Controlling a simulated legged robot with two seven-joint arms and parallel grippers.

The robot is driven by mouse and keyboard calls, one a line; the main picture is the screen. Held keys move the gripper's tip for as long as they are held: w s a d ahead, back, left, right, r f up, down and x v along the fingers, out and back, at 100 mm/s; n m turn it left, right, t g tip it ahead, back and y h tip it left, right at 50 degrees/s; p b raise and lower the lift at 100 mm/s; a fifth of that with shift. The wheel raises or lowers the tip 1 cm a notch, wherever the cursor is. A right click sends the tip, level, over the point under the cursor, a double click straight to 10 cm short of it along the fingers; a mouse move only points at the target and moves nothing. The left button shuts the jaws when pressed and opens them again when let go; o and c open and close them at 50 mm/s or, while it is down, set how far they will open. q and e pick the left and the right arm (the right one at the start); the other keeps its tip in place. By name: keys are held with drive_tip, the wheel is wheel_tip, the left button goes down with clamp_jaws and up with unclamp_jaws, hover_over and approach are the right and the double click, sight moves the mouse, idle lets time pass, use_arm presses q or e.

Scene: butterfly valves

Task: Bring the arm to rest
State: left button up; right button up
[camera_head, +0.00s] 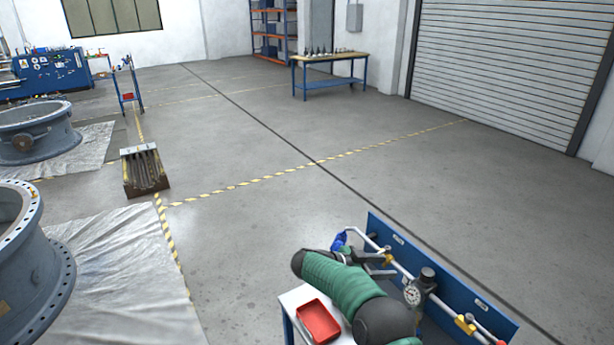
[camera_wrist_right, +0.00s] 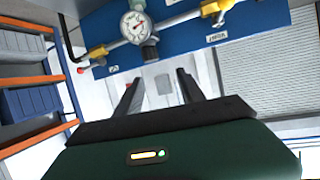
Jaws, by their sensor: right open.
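My right arm, green with dark joints, comes in from the bottom in the head view. My right gripper (camera_head: 378,262) is partly hidden behind the arm, close to the pipe of the blue panel (camera_head: 455,298). In the right wrist view my right gripper (camera_wrist_right: 158,84) is open, its two dark fingers apart with nothing between them. The panel (camera_wrist_right: 185,48) lies beyond the fingertips in that view, with a gauge (camera_wrist_right: 138,27) at its upper left. My left gripper is not in view.
The pipe carries a blue handle (camera_head: 340,241), yellow fittings and a gauge (camera_head: 412,295). A red tray (camera_head: 318,321) sits on a white-topped table beside my arm. Large grey valve rings (camera_head: 38,135) stand on sheets at the left.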

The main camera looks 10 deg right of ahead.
drive_tip(key=w+a+r+n+t+y+b, duration=0.1)
drive_tip(key=w+a+r+n+t+b, duration=0.1)
drive_tip(key=w+a+r+n+t, duration=0.35)
drive_tip(key=a+n+t+y+b, duration=0.2)
drive_tip(key=a+n+t+y, duration=0.4)
drive_tip(key=a+y, duration=0.25)
use_arm(q)
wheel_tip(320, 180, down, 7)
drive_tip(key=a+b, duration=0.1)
drive_tip(key=b, duration=0.1)
use_arm(e)
drive_tip(key=s+f+n+g+y, duration=0.1)
drive_tip(key=s+f+g, duration=0.2)
drive_tip(key=s, duration=0.9)
drive_tip(key=s+a+f+n+g+y, duration=0.1)
drive_tip(key=s+f+n+g, duration=0.1)
drive_tip(key=s+f+g, duration=0.2)
drive_tip(key=s+f+n+g+y, duration=0.2)
drive_tip(key=s+f, duration=0.6)
drive_tip(key=s, duration=1.2)
drive_tip(key=shift+s+a+f+g, duration=0.35)
drive_tip(key=shift+s+a+g, duration=0.05)
drive_tip(key=shift+g, duration=0.35)
